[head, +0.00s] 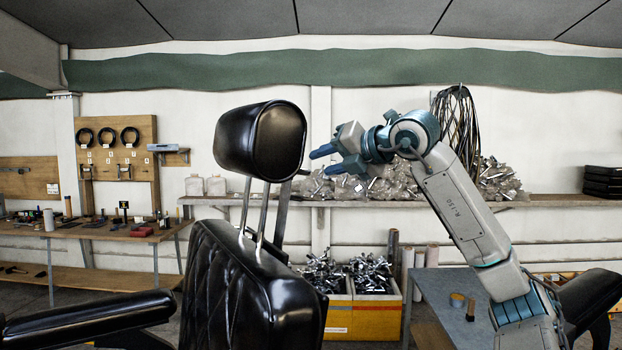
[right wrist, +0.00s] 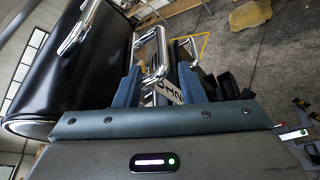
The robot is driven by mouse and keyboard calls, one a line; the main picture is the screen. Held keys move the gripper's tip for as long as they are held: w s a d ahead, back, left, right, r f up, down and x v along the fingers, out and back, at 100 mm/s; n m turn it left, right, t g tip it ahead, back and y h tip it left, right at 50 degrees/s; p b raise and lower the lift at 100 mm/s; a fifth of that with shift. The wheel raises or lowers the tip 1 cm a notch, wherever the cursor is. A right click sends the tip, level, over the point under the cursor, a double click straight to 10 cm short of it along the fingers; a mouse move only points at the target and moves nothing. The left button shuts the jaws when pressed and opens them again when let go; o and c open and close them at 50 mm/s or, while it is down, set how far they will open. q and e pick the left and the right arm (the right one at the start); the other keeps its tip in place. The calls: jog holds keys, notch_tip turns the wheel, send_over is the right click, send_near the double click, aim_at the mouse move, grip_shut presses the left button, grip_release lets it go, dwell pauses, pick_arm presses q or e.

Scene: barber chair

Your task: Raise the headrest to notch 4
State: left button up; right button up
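The black padded headrest (head: 262,140) stands above the black quilted chair back (head: 255,285) on two chrome posts (head: 262,212), with a long stretch of post showing. A flat grey bar (head: 282,212) rises beside the posts. My right gripper (head: 322,161) is to the right of the headrest, apart from it, with its blue fingers pointing left. In the right wrist view its fingers (right wrist: 157,86) are spread. A chrome handle (right wrist: 160,48) and a pale plate with digits (right wrist: 167,92) show near the gap. The black headrest (right wrist: 75,70) fills the left side. My left gripper is not seen.
A black armrest (head: 85,315) is at the lower left. Behind are a workbench (head: 100,233) with tools, a wall shelf (head: 400,203) with bagged parts, and a yellow crate (head: 365,315) of metal parts. Air around the headrest is clear except on its right.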

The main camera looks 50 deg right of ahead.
jog(key=shift+v, duration=1.4)
jog(key=shift+f, duration=0.1)
